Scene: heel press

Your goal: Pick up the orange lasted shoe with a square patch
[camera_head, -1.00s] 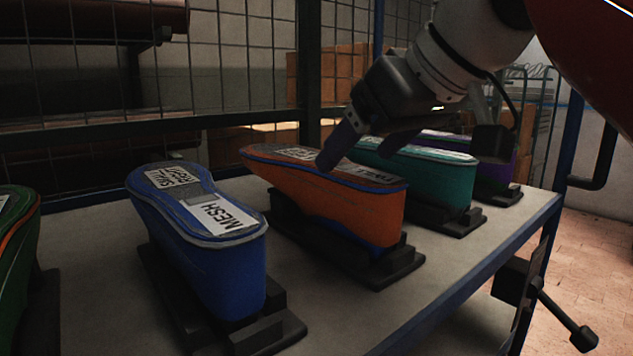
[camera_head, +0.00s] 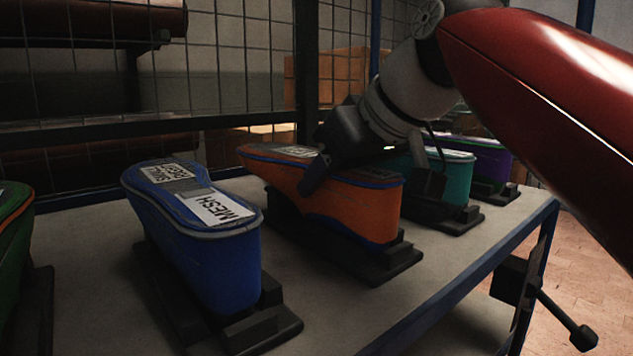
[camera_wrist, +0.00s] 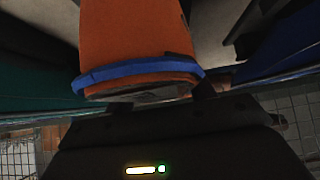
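The orange lasted shoe (camera_head: 351,207) has a blue band and a pale label on top. It stands sole up on a black stand (camera_head: 372,262) in the middle of the shelf. My gripper (camera_head: 320,176) is lowered over it from above. One finger hangs along the shoe's near side, and the other is hidden behind the shoe. The orange shoe (camera_wrist: 135,40) fills the top centre of the wrist view, with a dark fingertip beside its right edge. The fingers appear open around the shoe, with no clear sign of a grip. The label's patch is partly covered and unreadable.
A blue shoe (camera_head: 205,250) labelled MESH stands to the left, and a green one (camera_head: 12,240) at the left edge. Teal (camera_head: 458,180) and purple (camera_head: 494,165) shoes stand close on the right, behind my wrist. A wire mesh (camera_head: 240,80) rises behind the shelf (camera_head: 85,225).

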